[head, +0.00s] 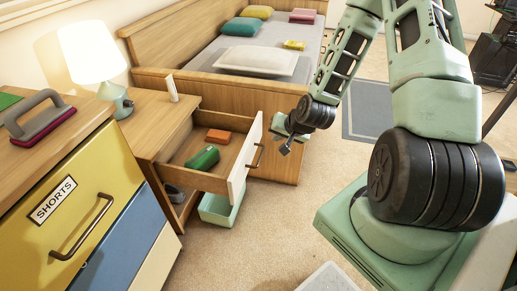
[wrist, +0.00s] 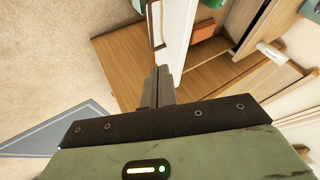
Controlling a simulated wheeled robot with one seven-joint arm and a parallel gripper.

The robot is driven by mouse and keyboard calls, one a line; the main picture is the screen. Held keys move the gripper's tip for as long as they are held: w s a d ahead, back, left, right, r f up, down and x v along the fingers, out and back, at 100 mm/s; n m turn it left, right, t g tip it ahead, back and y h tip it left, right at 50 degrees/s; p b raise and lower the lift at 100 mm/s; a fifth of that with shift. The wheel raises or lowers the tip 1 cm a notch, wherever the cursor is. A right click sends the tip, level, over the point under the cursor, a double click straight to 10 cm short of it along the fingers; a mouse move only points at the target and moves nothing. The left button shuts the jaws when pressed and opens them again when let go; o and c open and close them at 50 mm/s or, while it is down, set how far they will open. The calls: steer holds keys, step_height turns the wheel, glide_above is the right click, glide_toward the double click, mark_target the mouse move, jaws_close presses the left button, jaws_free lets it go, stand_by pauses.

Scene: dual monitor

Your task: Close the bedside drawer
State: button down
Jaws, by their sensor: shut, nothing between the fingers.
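The bedside drawer (head: 222,163) is pulled well out of the wooden bedside table (head: 150,120) in the head view. Its pale front (head: 246,157) carries a dark bar handle (head: 257,158). A green rounded item and an orange block lie inside. My gripper (head: 285,148) is to the right of the drawer front, apart from it, near the bed's end panel. In the wrist view my gripper (wrist: 158,84) has its fingers together with nothing between them. The drawer handle (wrist: 155,25) and the white drawer front (wrist: 177,40) show just beyond the fingertips.
A lamp (head: 97,65) and a small white item (head: 172,88) stand on the bedside table. A dresser labelled SHORTS (head: 85,200) is at the left. A green bin (head: 220,208) sits on the floor under the drawer. The carpet to the right of the drawer is clear.

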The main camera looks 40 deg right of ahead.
steer(key=b, duration=0.2)
glide_toward(250, 145)
step_height(250, 145, down, 4)
steer(key=d, duration=0.3)
steer(key=w+a, duration=0.2)
steer(key=w, duration=0.1)
steer(key=shift+a, duration=0.3)
steer(key=shift+a, duration=0.1)
steer(key=w+a+p, duration=0.2)
steer(key=w+a, duration=1.2)
steer(key=w, duration=0.5)
steer(key=shift+a, duration=0.3)
steer(key=shift+s+d, duration=0.1)
steer(key=shift+s, duration=0.05)
